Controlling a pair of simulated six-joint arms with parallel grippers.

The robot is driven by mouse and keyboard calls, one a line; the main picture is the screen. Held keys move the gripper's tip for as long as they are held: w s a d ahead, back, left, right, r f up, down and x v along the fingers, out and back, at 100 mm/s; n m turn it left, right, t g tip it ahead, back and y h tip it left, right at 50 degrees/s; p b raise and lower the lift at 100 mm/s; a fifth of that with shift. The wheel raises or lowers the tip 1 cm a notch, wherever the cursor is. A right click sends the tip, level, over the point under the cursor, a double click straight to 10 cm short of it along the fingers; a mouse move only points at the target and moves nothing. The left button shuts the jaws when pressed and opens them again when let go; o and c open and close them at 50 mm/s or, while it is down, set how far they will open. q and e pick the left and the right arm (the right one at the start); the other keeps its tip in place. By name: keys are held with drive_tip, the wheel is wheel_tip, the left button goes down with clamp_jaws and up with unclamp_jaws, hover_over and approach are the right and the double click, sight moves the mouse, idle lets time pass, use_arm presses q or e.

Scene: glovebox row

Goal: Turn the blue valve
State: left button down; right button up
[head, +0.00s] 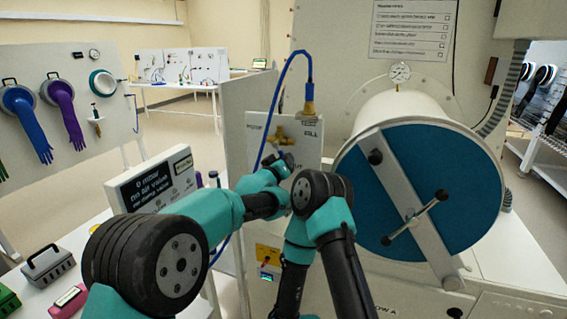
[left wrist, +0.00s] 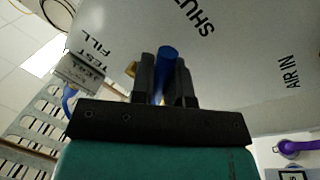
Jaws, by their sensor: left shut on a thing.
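The blue valve handle (left wrist: 167,62) shows in the left wrist view as a short blue bar between the two dark fingers of my left gripper (left wrist: 165,85). The fingers are shut on it. In the head view my left gripper (head: 283,160) reaches the white valve panel (head: 312,152), just below a brass fitting (head: 283,135). The handle is mostly hidden there by my gripper. My right arm shows at the bottom middle of the head view, but its fingers cannot be made out.
A large round chamber door (head: 440,160) with a crossbar stands close on the right. A blue hose (head: 276,95) loops above the panel. A display box (head: 153,180) stands left of my left arm. A grey case (head: 48,264) lies at lower left.

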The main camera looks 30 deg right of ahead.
use_arm(q)
drive_tip(key=shift+s, duration=0.1)
idle(0.3)
drive_tip(key=c, duration=1.1)
unclamp_jaws()
drive_tip(key=shift+a, duration=0.1)
drive_tip(key=v, duration=1.7)
drive_tip(key=shift+s+f, duration=0.1)
drive_tip(key=shift+s, duration=0.05)
